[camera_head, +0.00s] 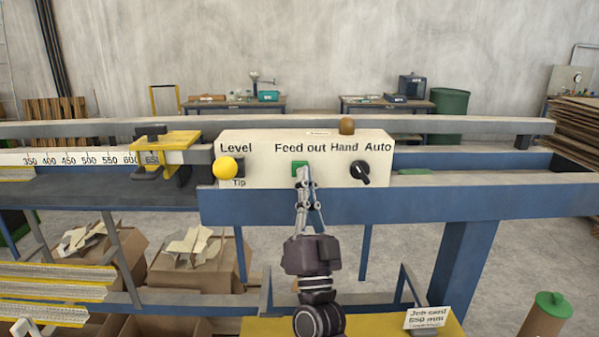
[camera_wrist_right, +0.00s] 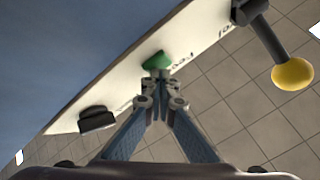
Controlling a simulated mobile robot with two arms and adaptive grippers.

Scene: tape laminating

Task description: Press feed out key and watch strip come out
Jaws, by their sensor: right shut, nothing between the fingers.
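The white control box (camera_head: 260,174) is mounted on the blue rail of the machine. Its green Feed out key (camera_head: 298,164) is under the word "Feed out"; it also shows in the right wrist view (camera_wrist_right: 156,61). My right gripper (camera_head: 303,174) is shut and empty, reaching up from below with its fingertips at the key and covering its lower part. In the wrist view the fingertips (camera_wrist_right: 158,80) are right at the key; I cannot tell whether it is pressed in. I cannot make out a strip.
A yellow-ball lever (camera_head: 225,168) is left of the key and a black Hand/Auto knob (camera_head: 362,173) right of it. A yellow stop (camera_head: 165,150) sits by the scale (camera_head: 80,159). Cardboard boxes (camera_head: 205,265) with scraps stand below. A job card (camera_head: 427,318) lies lower right.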

